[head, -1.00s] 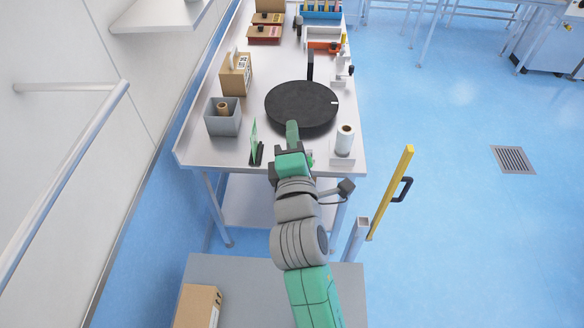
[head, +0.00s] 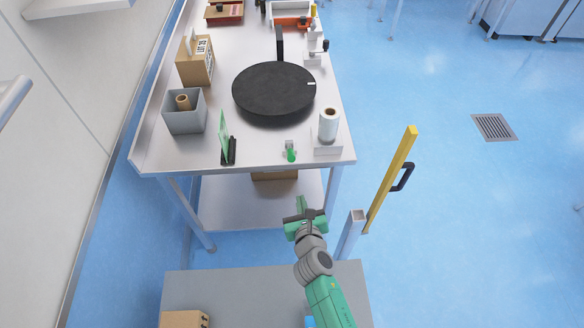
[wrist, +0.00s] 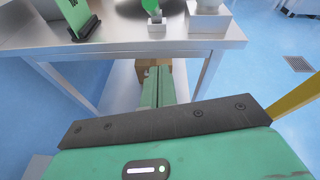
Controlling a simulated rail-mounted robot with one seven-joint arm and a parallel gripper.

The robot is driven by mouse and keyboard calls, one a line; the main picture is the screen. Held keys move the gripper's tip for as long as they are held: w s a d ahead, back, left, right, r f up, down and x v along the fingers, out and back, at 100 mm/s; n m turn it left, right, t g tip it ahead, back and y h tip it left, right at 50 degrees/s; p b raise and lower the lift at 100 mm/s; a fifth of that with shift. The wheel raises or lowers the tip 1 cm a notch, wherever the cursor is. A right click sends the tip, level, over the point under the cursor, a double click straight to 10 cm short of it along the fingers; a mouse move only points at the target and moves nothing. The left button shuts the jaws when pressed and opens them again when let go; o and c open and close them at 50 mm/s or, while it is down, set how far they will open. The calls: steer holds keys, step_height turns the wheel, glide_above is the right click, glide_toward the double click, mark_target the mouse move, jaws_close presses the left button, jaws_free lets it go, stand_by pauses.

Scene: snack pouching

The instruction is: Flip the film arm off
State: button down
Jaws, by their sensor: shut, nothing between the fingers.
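A small lever with a green grip (head: 291,155) sits on a pale base near the front edge of the steel table. It seems to be the film arm, and its grip seems to lean toward me. It also shows at the top of the wrist view (wrist: 157,22), its upper end cut off by the frame. A white film roll (head: 328,124) stands upright on a white block just right of it. My gripper (head: 302,200) is in front of the table, apart from the lever. In the wrist view its green fingers (wrist: 164,76) are together and empty.
A green card in a black stand (head: 227,150) is left of the lever. A round black plate (head: 274,90) is behind it. A grey bin (head: 184,124) stands farther left. A yellow bar with a black handle (head: 390,180) rises right of my arm.

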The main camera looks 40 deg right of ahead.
mark_target(290, 151)
steer(key=b+x, duration=0.9)
steer(key=x, duration=0.2)
steer(key=r+p, duration=0.1)
steer(key=r, duration=0.1)
steer(key=w+r+p, duration=0.1)
steer(key=shift+w+r, duration=0.15)
steer(key=shift+r, duration=0.25)
steer(key=shift+r, duration=0.1)
